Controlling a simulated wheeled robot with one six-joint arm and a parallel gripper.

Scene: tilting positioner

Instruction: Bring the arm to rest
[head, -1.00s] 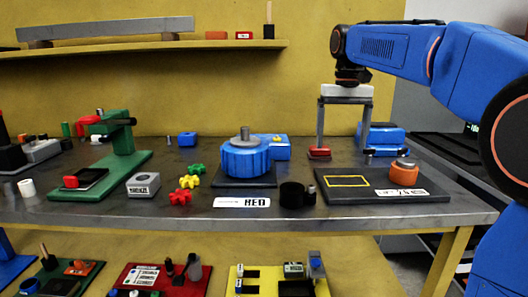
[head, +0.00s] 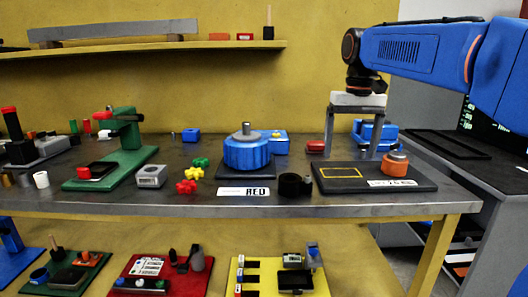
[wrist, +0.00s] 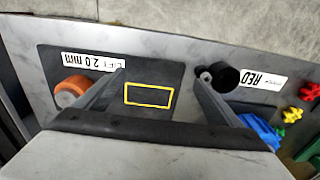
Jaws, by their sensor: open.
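My arm is blue and reaches in from the right in the head view. My gripper (head: 352,150) points down above the back of a dark base plate (head: 340,185), with its two grey fingers wide apart and nothing between them. In the wrist view my gripper (wrist: 160,82) also shows spread fingers, with the plate's yellow outlined rectangle (wrist: 148,95) between them in the picture. An orange knob (head: 395,165) sits on the plate's right side, close to the right finger in the picture. Whether a finger touches anything cannot be told.
A blue ribbed round fixture (head: 247,153) stands left of the plate, with a black cylinder (head: 290,185) between them. A green stand (head: 125,150) is at the left. A blue block (head: 375,132) lies behind my gripper. A shelf (head: 140,49) runs along the wall.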

